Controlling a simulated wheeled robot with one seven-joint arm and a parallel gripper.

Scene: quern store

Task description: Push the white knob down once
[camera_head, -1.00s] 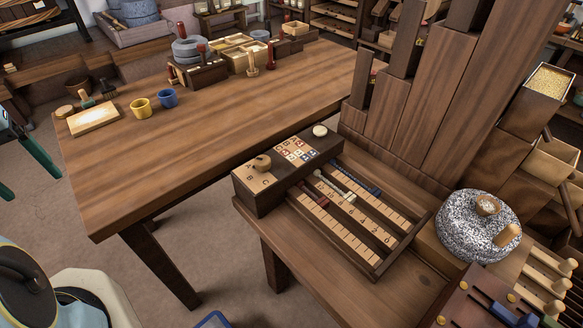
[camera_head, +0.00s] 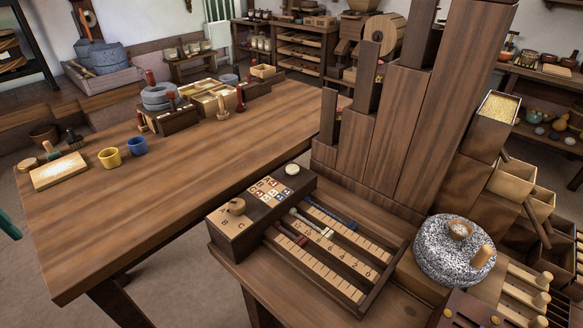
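The white knob (camera_head: 292,169) is a small round disc on top of the far right end of a dark wooden box (camera_head: 232,246). The box stands on the near wooden bench, left of tall upright boards. A tan wooden knob (camera_head: 236,206) sits on the box's near left end, by the letters A, B and C. Small lettered tiles (camera_head: 268,190) lie between the two knobs.
A slider tray (camera_head: 345,262) with several numbered strips adjoins the box. A speckled millstone (camera_head: 430,257) stands to its right. Tall boards (camera_head: 400,130) rise behind. The long table (camera_head: 170,210) at left is mostly clear, with yellow (camera_head: 110,158) and blue cups (camera_head: 137,146).

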